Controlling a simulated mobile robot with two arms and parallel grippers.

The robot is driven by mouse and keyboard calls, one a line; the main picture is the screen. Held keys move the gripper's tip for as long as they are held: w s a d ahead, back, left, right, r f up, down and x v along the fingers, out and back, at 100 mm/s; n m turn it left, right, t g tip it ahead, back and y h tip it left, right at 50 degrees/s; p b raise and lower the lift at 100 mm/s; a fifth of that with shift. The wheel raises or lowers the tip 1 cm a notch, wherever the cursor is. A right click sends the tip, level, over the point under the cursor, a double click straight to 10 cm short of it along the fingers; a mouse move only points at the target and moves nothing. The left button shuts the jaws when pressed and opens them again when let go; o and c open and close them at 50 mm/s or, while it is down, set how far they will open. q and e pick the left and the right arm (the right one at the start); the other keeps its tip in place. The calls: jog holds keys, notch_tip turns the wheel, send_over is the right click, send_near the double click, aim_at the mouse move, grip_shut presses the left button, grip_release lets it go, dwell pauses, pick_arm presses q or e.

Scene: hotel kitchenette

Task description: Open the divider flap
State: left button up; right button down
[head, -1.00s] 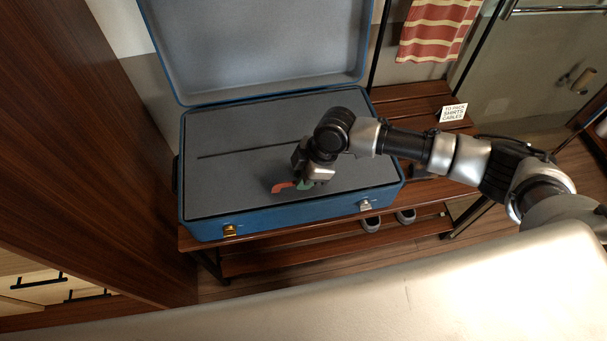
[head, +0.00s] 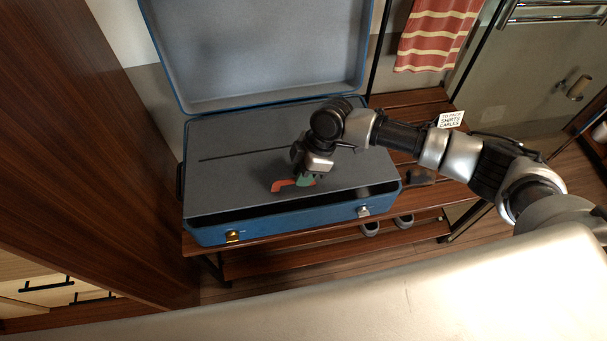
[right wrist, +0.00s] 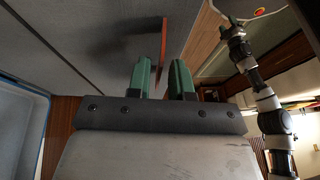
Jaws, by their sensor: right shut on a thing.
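The divider flap (head: 235,170) is a grey panel in the open blue suitcase (head: 290,226). Its front edge is raised a little, with a dark gap between it and the suitcase's front wall. A red-orange pull tab (head: 283,186) stands on the flap near its front middle. My right gripper (head: 305,181), with green fingers, is shut on the tab. In the right wrist view the tab (right wrist: 163,48) shows as a thin red strip at the fingers (right wrist: 164,75), with the grey panel (right wrist: 90,40) beyond.
The suitcase lid (head: 260,50) stands open at the back. The suitcase rests on a wooden slatted rack (head: 420,150), with a small sign (head: 451,117) at its right. A dark wooden cabinet side (head: 90,150) rises close on the left. Shoes (head: 385,226) sit on the lower shelf.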

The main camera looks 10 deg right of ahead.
jog(key=w+r+g+p, duration=0.1)
jog(key=w+r+p, duration=0.4)
jog(key=r, duration=0.8)
jog(key=shift+w+r+p, duration=0.2)
jog(key=shift+w+p, duration=0.2)
jog(key=shift+w, duration=0.85)
jog(key=shift+d, duration=0.1)
